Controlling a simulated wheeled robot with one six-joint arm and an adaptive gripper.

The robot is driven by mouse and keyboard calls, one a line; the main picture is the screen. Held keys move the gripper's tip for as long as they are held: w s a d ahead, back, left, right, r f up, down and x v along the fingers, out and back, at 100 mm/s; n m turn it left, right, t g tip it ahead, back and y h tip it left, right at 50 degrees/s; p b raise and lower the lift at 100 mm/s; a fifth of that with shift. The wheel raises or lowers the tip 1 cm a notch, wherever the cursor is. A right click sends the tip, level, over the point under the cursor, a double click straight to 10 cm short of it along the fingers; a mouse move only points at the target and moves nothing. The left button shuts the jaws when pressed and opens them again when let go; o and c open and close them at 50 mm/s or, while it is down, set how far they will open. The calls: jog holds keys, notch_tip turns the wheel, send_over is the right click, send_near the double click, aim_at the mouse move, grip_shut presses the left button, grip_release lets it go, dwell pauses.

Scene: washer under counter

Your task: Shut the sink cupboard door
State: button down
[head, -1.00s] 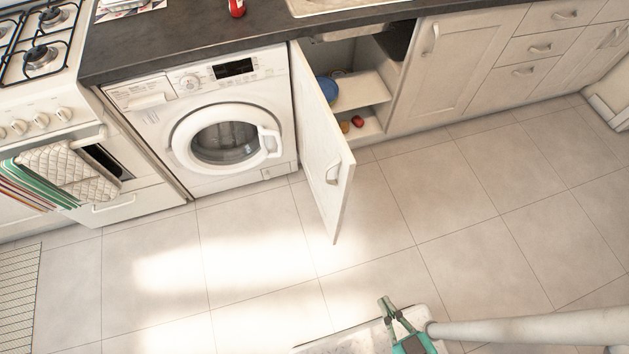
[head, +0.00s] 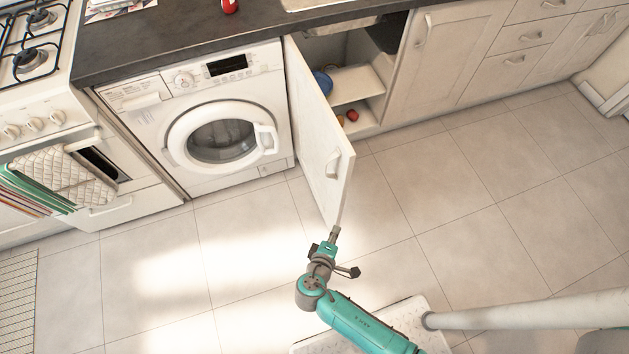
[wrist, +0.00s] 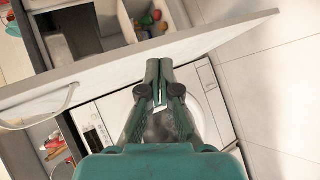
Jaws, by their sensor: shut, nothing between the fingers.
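The sink cupboard door (head: 318,135) is a pale panel standing wide open, hinged beside the washing machine. Its handle (head: 333,166) is on the outer face; in the wrist view the handle (wrist: 42,122) is at the left and the door (wrist: 140,62) crosses the picture as a slanting band. My gripper (head: 335,233) shows at the door's lower free corner in the head view. In the wrist view its fingers (wrist: 159,68) are together and empty, on the outer-face side, tips close to the panel. I cannot tell whether they touch it.
The open cupboard (head: 355,85) holds a blue item (head: 322,83) and small red items (head: 352,115) on its shelves. The washing machine (head: 215,135) stands left of the door, with the stove (head: 40,75) beyond. Tiled floor (head: 450,190) is clear to the right.

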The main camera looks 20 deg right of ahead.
jog(key=w+a+r+m+t+h, duration=0.1)
jog(key=w+a+r+h, duration=0.25)
jog(key=a+r, duration=0.3)
jog(key=w+a+r+m+h, duration=0.1)
jog(key=w+a+r+h, duration=0.25)
jog(key=a+r, duration=0.3)
jog(key=s+d+x, duration=0.1)
jog(key=x, duration=1.1)
jog(key=shift+f, duration=0.25)
jog(key=shift+s+d, duration=0.1)
jog(key=shift+d, duration=0.1)
